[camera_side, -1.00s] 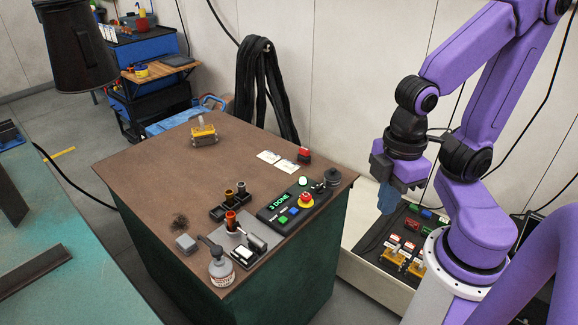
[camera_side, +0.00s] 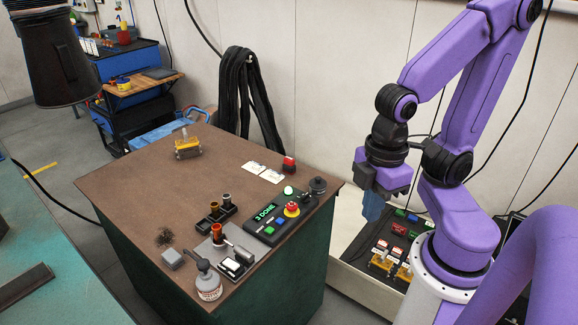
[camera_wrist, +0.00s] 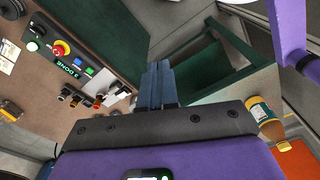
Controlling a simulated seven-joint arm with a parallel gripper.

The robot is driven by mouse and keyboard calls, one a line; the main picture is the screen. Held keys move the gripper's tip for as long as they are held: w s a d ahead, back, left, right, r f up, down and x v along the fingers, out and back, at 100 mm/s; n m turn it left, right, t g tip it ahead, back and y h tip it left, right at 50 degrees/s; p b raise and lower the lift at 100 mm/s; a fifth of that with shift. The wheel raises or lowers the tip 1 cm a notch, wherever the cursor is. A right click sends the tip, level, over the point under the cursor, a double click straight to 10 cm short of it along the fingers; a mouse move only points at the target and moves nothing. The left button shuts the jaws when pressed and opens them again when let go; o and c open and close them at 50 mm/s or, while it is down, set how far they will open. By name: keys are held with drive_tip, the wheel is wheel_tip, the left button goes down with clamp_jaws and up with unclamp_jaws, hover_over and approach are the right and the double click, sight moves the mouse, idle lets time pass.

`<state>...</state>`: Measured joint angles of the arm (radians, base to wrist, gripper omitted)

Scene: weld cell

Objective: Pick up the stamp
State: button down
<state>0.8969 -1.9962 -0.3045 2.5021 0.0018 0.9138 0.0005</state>
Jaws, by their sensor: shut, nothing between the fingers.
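I cannot tell for sure which object is the stamp. A small red-topped black block (camera_side: 289,164) stands by two white cards (camera_side: 263,172) near the back edge of the brown tabletop (camera_side: 130,182). A dark round-topped piece (camera_side: 317,186) stands near the right corner, and either could be it. My gripper (camera_side: 372,207) hangs pointing down, right of the table and apart from everything on it. Its blue fingers are together and empty. They also show closed in the wrist view (camera_wrist: 157,84).
A console (camera_side: 276,218) reading "3 DONE", a dark holder (camera_side: 217,212), a labelled bottle (camera_side: 208,281) and a yellow block (camera_side: 187,148) stand on the table. A low bench with a panel (camera_side: 393,240) is below my gripper. The table's middle is mostly clear.

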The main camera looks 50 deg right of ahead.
drive_tip(key=shift+c, duration=2)
unclamp_jaws()
